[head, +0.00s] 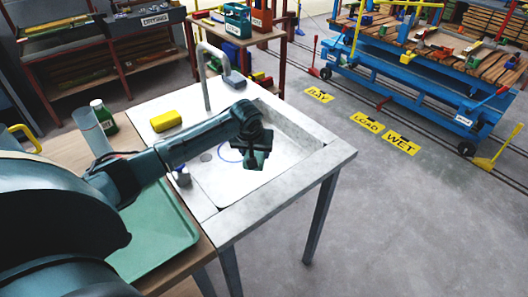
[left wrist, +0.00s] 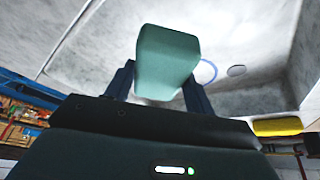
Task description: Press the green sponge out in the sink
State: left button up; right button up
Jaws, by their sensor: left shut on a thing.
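The green sponge (left wrist: 166,62) is between the two fingers of my left gripper (left wrist: 158,90), which is shut on it. In the head view the sponge (head: 257,158) shows as a dark green block under my left gripper (head: 256,146), over the sink basin. The sink (head: 325,160) is a pale grey unit with a sunken basin and a tall tap (head: 207,80). I cannot tell whether the sponge touches the basin floor. My right gripper is not in view.
A yellow sponge (head: 166,121) and a grey-blue block (head: 235,80) lie on the sink's rim. A green tray (head: 160,235), a clear cylinder (head: 90,130) and a green bottle (head: 103,115) are on the wooden table to the left.

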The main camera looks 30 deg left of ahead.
pick_arm(q)
jog(key=shift+w+a+f+p, duration=0.15)
jog(key=shift+w+a+f, duration=0.1)
jog(key=shift+a, duration=0.3)
jog(key=shift+w+a+f+p, duration=0.15)
jog(key=shift+a+f, duration=0.05)
jog(key=shift+a, duration=0.35)
jog(key=shift+w+a+f+b, duration=0.1)
jog(key=shift+a+f+b, duration=0.15)
jog(key=shift+f+b, duration=0.3)
notch_tip(320, 180, down, 3)
jog(key=b, duration=0.3)
jog(key=shift+f+b, duration=0.35)
jog(key=shift+b, duration=0.05)
jog(key=shift+f+b, duration=0.6)
jog(key=shift+b, duration=0.05)
jog(key=shift+f, duration=0.1)
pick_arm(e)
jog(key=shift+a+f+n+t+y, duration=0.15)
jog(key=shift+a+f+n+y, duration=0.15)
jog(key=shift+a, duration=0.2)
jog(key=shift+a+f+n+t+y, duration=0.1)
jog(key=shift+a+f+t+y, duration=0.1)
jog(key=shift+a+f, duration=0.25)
pick_arm(q)
jog(key=shift+f, duration=0.1)
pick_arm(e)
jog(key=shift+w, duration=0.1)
pick_arm(q)
jog(key=shift+f+b, duration=0.3)
